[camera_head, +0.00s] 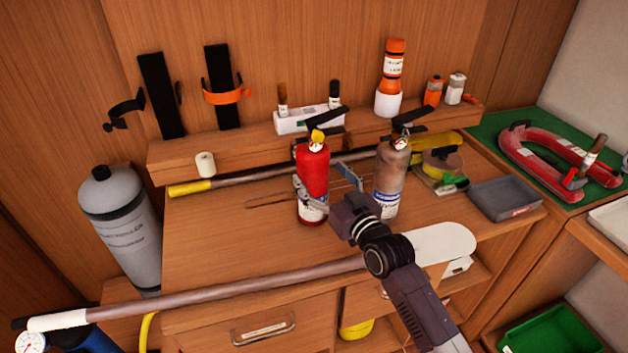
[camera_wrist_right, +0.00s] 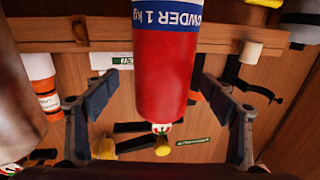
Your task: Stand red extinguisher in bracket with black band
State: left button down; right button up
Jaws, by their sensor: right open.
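The red extinguisher (camera_head: 313,172) stands upright on the wooden bench top, with a black lever and a yellow part on top. My right gripper (camera_head: 326,182) is open at it. In the right wrist view the red extinguisher (camera_wrist_right: 163,75) appears upside down between the two fingers of the right gripper (camera_wrist_right: 157,105), with gaps on both sides. The bracket with the black band (camera_head: 162,95) is on the back wall at the left; its black band (camera_head: 125,108) sticks out to the left. Beside it is a bracket with an orange band (camera_head: 222,88). My left gripper is not in view.
A grey-brown extinguisher (camera_head: 388,178) stands close to the right of the red one. A yellow-ended pole (camera_head: 240,179) lies behind, below a ledge (camera_head: 225,148) with small items. A long paddle (camera_head: 240,287) crosses the front. A grey cylinder (camera_head: 122,225) stands left.

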jog(key=shift+x, duration=1.9)
jog(key=shift+s+a, duration=0.1)
jog(key=shift+a, duration=0.05)
jog(key=shift+r, duration=0.1)
